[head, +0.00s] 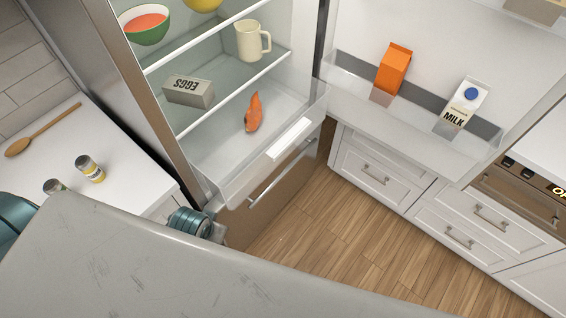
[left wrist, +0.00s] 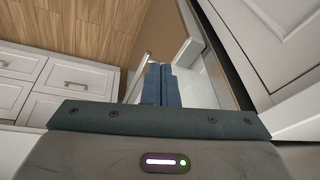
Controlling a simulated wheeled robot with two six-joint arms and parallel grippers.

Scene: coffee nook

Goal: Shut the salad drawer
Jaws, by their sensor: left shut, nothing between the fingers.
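The salad drawer (head: 245,178) is the clear bin at the bottom of the open fridge, with a white grip strip (head: 289,139) on its front. It stands pulled out past the shelves, and an orange vegetable (head: 253,112) shows in it. My left gripper shows partly in the head view, low and left of the drawer front, its fingertips hidden there. In the left wrist view its fingers (left wrist: 161,84) are shut and empty, pointing along the drawer front, with the white strip (left wrist: 190,50) beyond them. I cannot tell whether they touch the drawer. My right gripper is not in view.
A brown panel with a metal bar handle (head: 270,184) lies below the drawer. The fridge door stands open at right, holding an orange carton (head: 393,69) and a milk carton (head: 464,104). A white counter (head: 100,130) is at left. Wooden floor (head: 340,220) is clear.

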